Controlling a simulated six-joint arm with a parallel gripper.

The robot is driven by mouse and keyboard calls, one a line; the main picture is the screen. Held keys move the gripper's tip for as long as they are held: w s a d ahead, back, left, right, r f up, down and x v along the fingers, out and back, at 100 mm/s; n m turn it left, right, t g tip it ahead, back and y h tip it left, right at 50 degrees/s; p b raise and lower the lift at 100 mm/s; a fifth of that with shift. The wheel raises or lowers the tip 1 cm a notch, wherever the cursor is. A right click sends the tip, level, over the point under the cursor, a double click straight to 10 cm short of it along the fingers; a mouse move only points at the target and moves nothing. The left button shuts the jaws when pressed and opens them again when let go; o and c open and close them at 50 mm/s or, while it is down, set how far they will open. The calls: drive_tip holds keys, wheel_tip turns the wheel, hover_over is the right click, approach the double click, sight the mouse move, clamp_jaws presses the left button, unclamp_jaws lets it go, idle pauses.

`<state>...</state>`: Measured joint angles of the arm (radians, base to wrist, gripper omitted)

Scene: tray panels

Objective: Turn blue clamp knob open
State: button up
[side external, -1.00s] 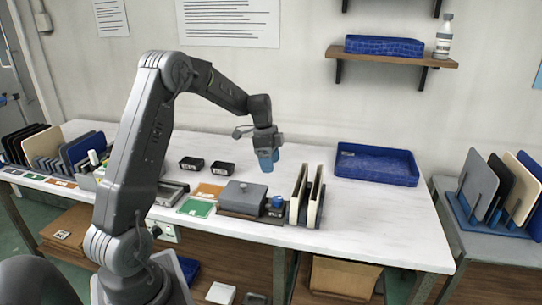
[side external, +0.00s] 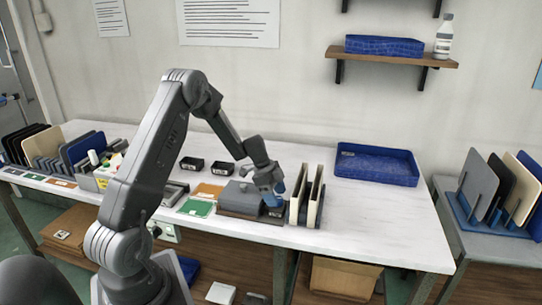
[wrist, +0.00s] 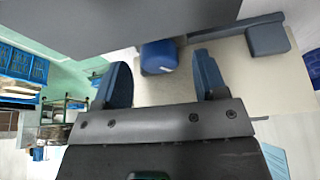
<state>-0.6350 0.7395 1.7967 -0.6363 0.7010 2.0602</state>
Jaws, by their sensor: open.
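The blue clamp knob (wrist: 158,57) shows in the wrist view between my two blue fingers, near their tips, with a gap on each side. My gripper (side external: 274,190) is open and holds nothing. In the side view it is low over the right end of the grey clamp block (side external: 238,194), where its fingers largely hide the knob. I cannot tell there whether it touches anything. The block sits on a dark base near the table's front edge.
Upright cream and dark panels (side external: 307,196) stand close to the right of my gripper. A green card (side external: 195,208) lies left of the clamp. Two black bins (side external: 222,168) are behind it. A blue tray (side external: 376,164) is at the back right, with clear table in front.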

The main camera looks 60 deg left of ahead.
drive_tip(key=shift+w+d+f+m, duration=0.1)
drive_tip(key=shift+w+f+m, duration=0.05)
drive_tip(key=shift+f, duration=0.2)
drive_tip(key=shift+w+d+f+m, duration=0.1)
drive_tip(key=shift+f+m, duration=0.05)
drive_tip(key=shift+f, duration=0.2)
drive_tip(key=shift+a+r+m+g, duration=0.1)
drive_tip(key=shift+m+g, duration=0.4)
drive_tip(key=shift+m, duration=0.6)
drive_tip(key=a+v, duration=0.1)
drive_tip(key=v, duration=1.3)
drive_tip(key=s+d+r+n+y, duration=0.1)
drive_tip(key=s+d+r+n, duration=0.1)
drive_tip(key=d, duration=0.5)
drive_tip(key=s+d+r+n+y, duration=0.1)
drive_tip(key=s+d+r+n, duration=0.2)
drive_tip(key=d+r, duration=0.3)
drive_tip(key=s+d+r+n+t, duration=0.1)
drive_tip(key=s+d+r, duration=0.3)
drive_tip(key=d, duration=0.4)
drive_tip(key=shift+s+d+r+n+y, duration=0.2)
drive_tip(key=shift+r+n+y, duration=0.2)
drive_tip(key=shift+n, duration=0.3)
